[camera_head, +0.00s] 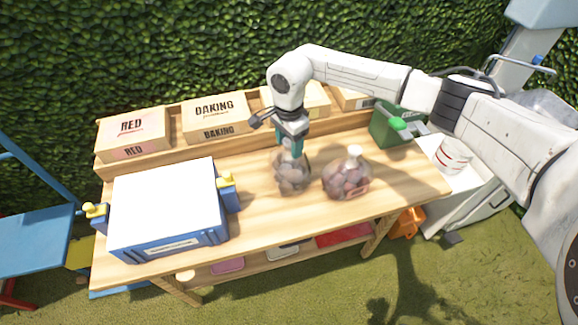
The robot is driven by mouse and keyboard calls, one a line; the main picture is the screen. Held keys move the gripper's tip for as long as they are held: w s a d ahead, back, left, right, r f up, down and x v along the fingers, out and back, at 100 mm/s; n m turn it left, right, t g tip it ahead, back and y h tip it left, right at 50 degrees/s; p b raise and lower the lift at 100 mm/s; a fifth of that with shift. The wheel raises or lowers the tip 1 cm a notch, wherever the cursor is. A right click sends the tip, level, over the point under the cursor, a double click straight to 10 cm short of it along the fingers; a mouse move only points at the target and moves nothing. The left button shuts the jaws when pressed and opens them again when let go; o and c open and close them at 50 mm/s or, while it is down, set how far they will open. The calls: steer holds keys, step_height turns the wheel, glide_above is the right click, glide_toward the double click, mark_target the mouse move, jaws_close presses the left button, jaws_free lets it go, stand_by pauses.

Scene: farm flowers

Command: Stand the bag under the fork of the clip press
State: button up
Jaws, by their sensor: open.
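Two clear bags of brownish-purple round produce stand upright on the wooden table. The left bag (291,178) is directly below my gripper (291,155), which points down at its top. The jaws are open, and the bag's neck is hidden by them; I cannot tell whether they touch it. The right bag (346,181) has a gathered pale top and a reddish label, and stands a little apart. A green device (390,128), seemingly the clip press, sits at the table's back right; its fork cannot be made out.
A blue crate with a white top (165,205) fills the table's left. Boxes marked RED (132,135) and BAKING (215,118) stand on the back shelf. A white tub (453,155) is beyond the right end. The table's front right (400,185) is bare.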

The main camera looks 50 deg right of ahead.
steer(key=shift+c, duration=0.3)
jaws_close()
stand_by(0.3)
stand_by(0.8)
